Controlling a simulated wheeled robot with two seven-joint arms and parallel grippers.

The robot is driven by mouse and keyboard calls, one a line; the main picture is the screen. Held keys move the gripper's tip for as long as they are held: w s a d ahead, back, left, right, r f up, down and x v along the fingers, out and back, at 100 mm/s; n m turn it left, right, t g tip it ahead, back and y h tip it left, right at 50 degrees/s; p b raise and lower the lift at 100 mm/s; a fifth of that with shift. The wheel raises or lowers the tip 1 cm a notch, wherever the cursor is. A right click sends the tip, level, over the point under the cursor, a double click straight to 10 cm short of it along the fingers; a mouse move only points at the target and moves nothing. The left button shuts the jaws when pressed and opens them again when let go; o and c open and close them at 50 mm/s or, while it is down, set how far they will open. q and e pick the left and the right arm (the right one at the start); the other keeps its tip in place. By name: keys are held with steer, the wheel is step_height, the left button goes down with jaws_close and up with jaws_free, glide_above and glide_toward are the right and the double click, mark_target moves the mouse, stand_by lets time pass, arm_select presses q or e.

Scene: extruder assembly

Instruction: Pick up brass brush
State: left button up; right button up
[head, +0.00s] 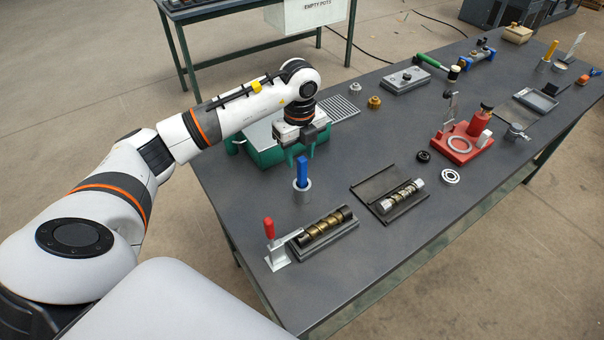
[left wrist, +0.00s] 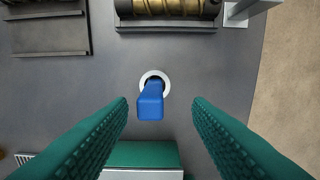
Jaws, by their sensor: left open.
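A blue-handled tool (head: 302,172), which I take for the brass brush, stands upright in a grey round holder (head: 302,192) on the table. Its lower end is hidden inside the holder, so I see no bristles. In the left wrist view the blue handle (left wrist: 151,102) rises from the holder's pale ring (left wrist: 146,78), a little left of the middle between the fingers. My left gripper (head: 302,146) is open and empty above the handle, with green ribbed fingers on either side and apart from it. My right gripper is not in view.
A green box (head: 262,153) stands just behind the holder. A red-handled clamp (head: 271,236) and a brass-coloured screw (head: 326,225) in a grey cradle are in front. A dark tray with another screw (head: 401,196) lies to the right. Table is clear around the holder.

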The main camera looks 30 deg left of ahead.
mark_target(302, 158)
arm_select(q)
steer(key=shift+w+f+p, duration=0.1)
steer(key=shift+f+p, duration=0.4)
steer(key=shift+f, duration=0.15)
steer(key=f, duration=0.1)
steer(key=f+p, duration=0.1)
steer(key=f, duration=0.1)
steer(key=shift+w+f, duration=0.25)
steer(key=shift+f, duration=0.4)
steer(key=shift+c, duration=0.7)
jaws_close()
